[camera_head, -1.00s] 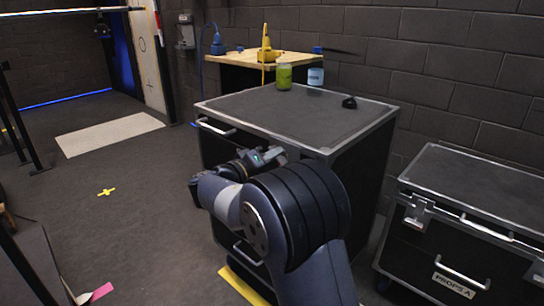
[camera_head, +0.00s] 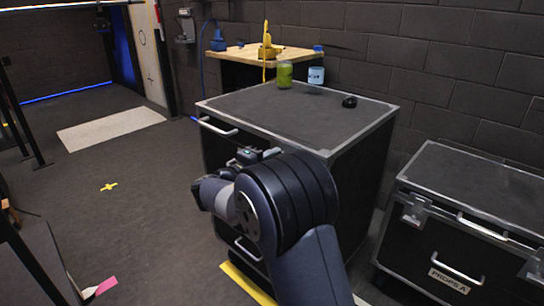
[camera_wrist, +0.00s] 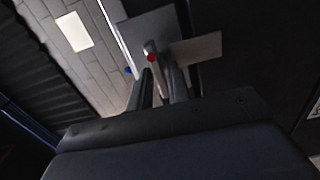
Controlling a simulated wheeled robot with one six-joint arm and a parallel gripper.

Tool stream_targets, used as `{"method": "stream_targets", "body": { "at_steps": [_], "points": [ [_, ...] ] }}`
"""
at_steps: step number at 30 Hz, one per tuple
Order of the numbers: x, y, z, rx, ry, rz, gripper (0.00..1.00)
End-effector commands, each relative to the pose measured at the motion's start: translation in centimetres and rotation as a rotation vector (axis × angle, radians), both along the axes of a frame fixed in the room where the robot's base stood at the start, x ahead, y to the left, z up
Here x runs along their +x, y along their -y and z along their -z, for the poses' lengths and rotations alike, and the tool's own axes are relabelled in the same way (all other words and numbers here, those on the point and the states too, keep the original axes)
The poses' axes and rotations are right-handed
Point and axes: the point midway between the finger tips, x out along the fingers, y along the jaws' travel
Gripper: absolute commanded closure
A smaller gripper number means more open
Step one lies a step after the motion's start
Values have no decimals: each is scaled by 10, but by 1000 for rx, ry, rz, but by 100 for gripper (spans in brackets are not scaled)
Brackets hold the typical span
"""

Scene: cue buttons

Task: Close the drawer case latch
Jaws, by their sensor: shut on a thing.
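The drawer case (camera_head: 300,118) is a black case with metal edges and stands in the middle of the head view, its front partly covered by my arm. In the wrist view, the latch (camera_wrist: 150,48) is a narrow pale lever with a red tip, beside two flat grey metal plates. My gripper (camera_wrist: 160,82) has its two dark fingers on either side of the lever's near end and is shut on it. The fingertips and the latch are hidden behind my arm in the head view.
A green jar (camera_head: 285,75), a white-and-blue mug (camera_head: 316,75) and a small black object (camera_head: 349,102) are on the case top. A second case (camera_head: 465,215) marked PROPS A stands to the right. A wooden-topped table (camera_head: 240,54) is behind.

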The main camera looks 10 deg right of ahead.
Motion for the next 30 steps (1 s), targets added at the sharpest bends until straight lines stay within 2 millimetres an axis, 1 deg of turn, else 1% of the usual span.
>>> {"method": "stream_targets", "body": {
  "at_steps": [15,16,19,26,30],
  "points": [
    [0,-1,1,-10,-14,-2,100],
    [0,-1,1,-10,-14,-2,80],
    [0,-1,0,-10,-14,-2,71],
    [0,-1,0,-9,-13,-1,71],
    [-5,-9,0,-9,-13,-3,71]
  ]
}}
